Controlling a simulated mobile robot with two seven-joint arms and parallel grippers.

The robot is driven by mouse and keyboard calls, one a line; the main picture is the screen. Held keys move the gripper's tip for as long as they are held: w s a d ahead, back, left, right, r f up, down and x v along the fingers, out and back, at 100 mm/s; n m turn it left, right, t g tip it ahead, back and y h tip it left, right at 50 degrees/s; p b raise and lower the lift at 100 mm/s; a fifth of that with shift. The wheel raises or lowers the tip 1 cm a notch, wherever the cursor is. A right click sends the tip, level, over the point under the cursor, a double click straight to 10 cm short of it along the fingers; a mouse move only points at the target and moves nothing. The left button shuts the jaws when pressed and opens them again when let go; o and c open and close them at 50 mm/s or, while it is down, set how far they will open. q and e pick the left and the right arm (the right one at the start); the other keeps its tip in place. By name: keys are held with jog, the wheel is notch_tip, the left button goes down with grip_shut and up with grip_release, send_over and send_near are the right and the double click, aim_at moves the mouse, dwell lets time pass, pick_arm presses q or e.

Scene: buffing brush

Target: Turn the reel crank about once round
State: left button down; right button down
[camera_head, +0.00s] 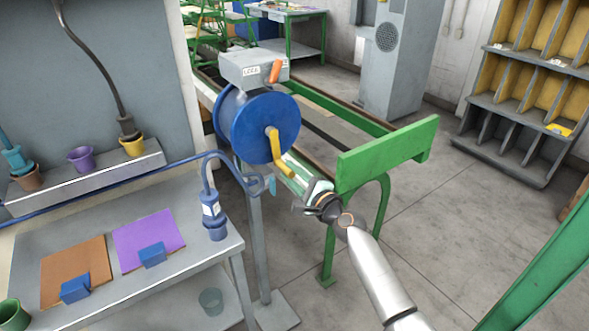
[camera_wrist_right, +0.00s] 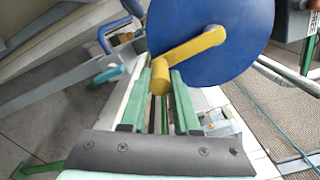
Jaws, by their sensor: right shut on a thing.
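The blue reel (camera_head: 258,126) stands on a grey post, with its round face towards me. Its yellow crank (camera_head: 274,146) points down and slightly right from the hub in the head view. My right gripper (camera_head: 296,176) is at the crank's lower end. In the right wrist view, the two green fingers of my right gripper (camera_wrist_right: 160,92) lie either side of the yellow crank handle (camera_wrist_right: 161,78), shut on it near their tips. The reel face (camera_wrist_right: 225,55) fills the area behind. My left gripper is not in view.
A grey box with an orange lever (camera_head: 275,72) sits above the reel. A green frame (camera_head: 385,155) stands right of the reel, close to my right arm.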

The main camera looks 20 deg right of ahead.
jog(key=shift+s+a+m, duration=0.1)
jog(key=shift+a+m, duration=0.15)
jog(key=shift+m, duration=0.15)
jog(key=c, duration=0.7)
grip_release()
jog(key=shift+o, duration=0.2)
jog(key=shift+s, duration=0.1)
jog(key=p+v, duration=0.1)
jog(key=v, duration=1.1)
jog(key=shift+s, duration=0.1)
